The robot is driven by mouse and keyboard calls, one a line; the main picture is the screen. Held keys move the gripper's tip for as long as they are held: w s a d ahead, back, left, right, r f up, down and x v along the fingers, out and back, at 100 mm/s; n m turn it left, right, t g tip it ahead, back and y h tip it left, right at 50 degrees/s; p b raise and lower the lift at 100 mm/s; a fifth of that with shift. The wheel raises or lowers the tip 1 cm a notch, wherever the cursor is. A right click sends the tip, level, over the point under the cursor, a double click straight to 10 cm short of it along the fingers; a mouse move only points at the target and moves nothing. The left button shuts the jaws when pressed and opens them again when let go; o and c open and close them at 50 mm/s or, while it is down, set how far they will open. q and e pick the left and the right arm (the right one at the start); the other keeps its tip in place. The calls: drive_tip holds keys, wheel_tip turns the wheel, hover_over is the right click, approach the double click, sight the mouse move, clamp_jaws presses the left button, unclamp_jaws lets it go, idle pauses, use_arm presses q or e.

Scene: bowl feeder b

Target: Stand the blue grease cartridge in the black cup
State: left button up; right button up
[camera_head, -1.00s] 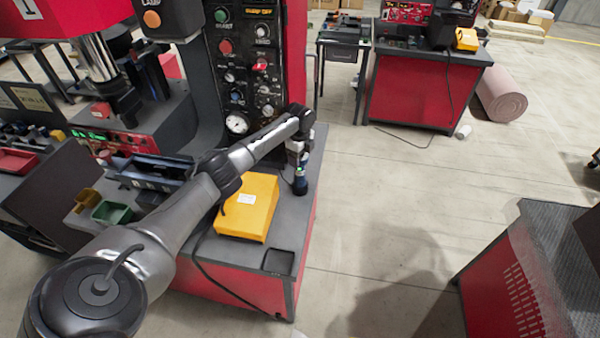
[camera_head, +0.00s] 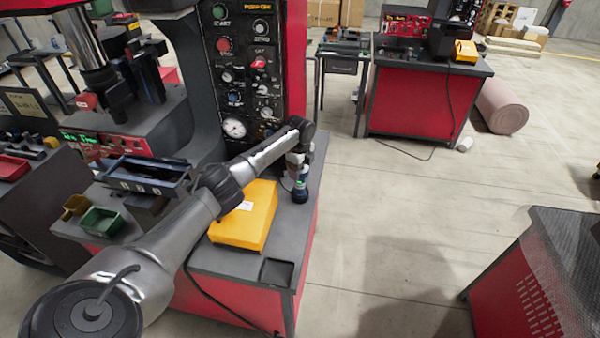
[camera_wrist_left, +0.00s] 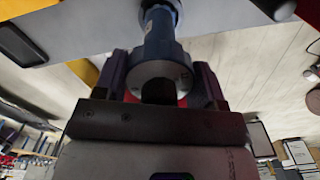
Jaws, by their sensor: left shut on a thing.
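My left gripper (camera_head: 299,168) is shut on the blue grease cartridge (camera_head: 301,184), upright over the far right part of the grey bench top. In the left wrist view the blue cartridge (camera_wrist_left: 160,48) sits between the two dark fingers, one end facing the camera. A dark round shape (camera_head: 300,196) shows at its lower end, at or just above the bench. I cannot tell whether this is the black cup or the cartridge's own end. No separate black cup shows clearly. My right gripper is not in view.
A yellow box (camera_head: 246,222) lies on the bench left of the cartridge, under my left arm. A shallow dark square tray (camera_head: 277,272) is at the front corner. The control panel (camera_head: 240,75) rises behind. A green bin (camera_head: 101,220) is at the left.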

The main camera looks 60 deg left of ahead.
use_arm(q)
drive_tip(key=shift+r, duration=0.1)
drive_tip(key=shift+f, duration=0.2)
drive_tip(key=o, duration=1.3)
drive_tip(key=shift+o, duration=0.2)
